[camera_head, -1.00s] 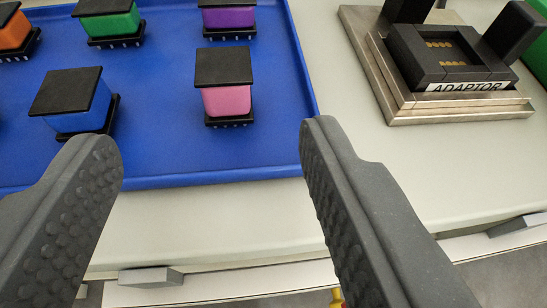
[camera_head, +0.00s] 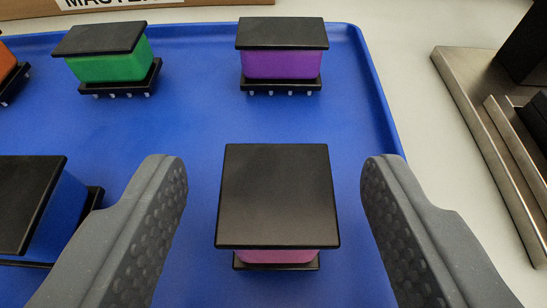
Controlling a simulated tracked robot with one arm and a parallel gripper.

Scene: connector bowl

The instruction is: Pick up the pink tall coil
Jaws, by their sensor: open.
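The pink tall coil (camera_head: 277,257) stands upright on the blue tray (camera_head: 200,130). Its square black top (camera_head: 277,195) faces me and hides most of the pink body, and a strip of black base shows below. My gripper (camera_head: 273,168) is open, with one grey finger to the left of the coil and one to the right. There is a gap between each finger and the coil, and neither finger touches it.
A blue coil (camera_head: 60,217) stands just left of my left finger. A green coil (camera_head: 110,67), a purple coil (camera_head: 281,65) and part of an orange coil (camera_head: 10,68) stand farther back. The tray's raised rim (camera_head: 372,85) and a metal fixture (camera_head: 490,130) lie right.

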